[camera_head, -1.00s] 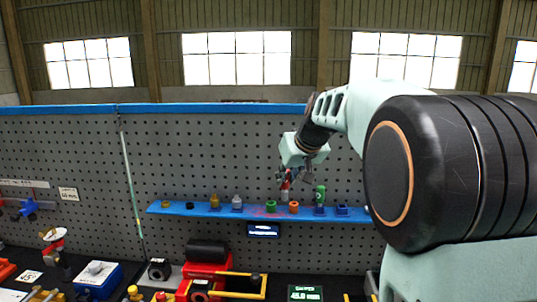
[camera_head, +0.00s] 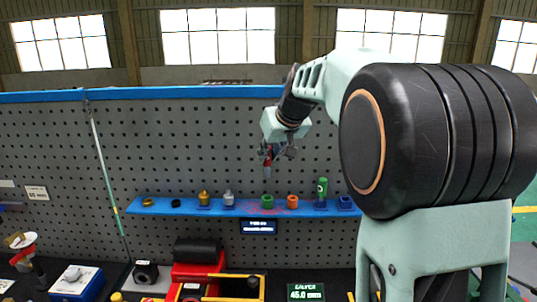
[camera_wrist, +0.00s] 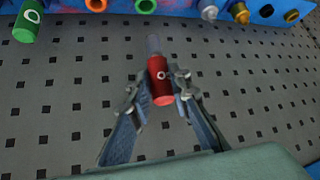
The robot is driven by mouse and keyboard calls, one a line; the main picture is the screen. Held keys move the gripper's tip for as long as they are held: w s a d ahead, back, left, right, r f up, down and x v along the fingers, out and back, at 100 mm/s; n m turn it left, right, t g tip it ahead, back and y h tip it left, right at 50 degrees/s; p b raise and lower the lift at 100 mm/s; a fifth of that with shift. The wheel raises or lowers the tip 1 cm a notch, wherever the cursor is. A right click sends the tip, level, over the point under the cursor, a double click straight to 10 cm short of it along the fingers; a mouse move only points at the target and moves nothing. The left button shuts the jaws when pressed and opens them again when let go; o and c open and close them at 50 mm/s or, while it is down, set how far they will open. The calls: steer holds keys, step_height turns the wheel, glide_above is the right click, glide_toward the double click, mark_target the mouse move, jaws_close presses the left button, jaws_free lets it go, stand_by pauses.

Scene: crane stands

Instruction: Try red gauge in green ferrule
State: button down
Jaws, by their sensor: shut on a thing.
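My gripper (camera_head: 267,156) is shut on the red gauge (camera_head: 267,163), holding it in the air with its grey tip pointing down. In the wrist view the red gauge (camera_wrist: 161,84) sits between the two fingers (camera_wrist: 158,95), and its grey tip points toward the green ferrule (camera_wrist: 146,6). The green ferrule (camera_head: 267,201) is a short ring standing on the blue shelf (camera_head: 165,208). In the head view the tip is above the green ferrule and apart from it.
An orange ferrule (camera_head: 292,201) stands just right of the green one. A pegboard (camera_head: 60,140) rises behind the shelf.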

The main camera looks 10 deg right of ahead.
mark_target(269, 173)
step_height(269, 173, down, 6)
steer(key=b, duration=0.5)
steer(key=shift+r, duration=0.1)
steer(key=shift+f+b, duration=1.55)
steer(key=shift+f, duration=0.05)
stand_by(1.2)
steer(key=shift+r, duration=0.1)
steer(key=shift+r+p, duration=2.45)
steer(key=shift+r, duration=0.8)
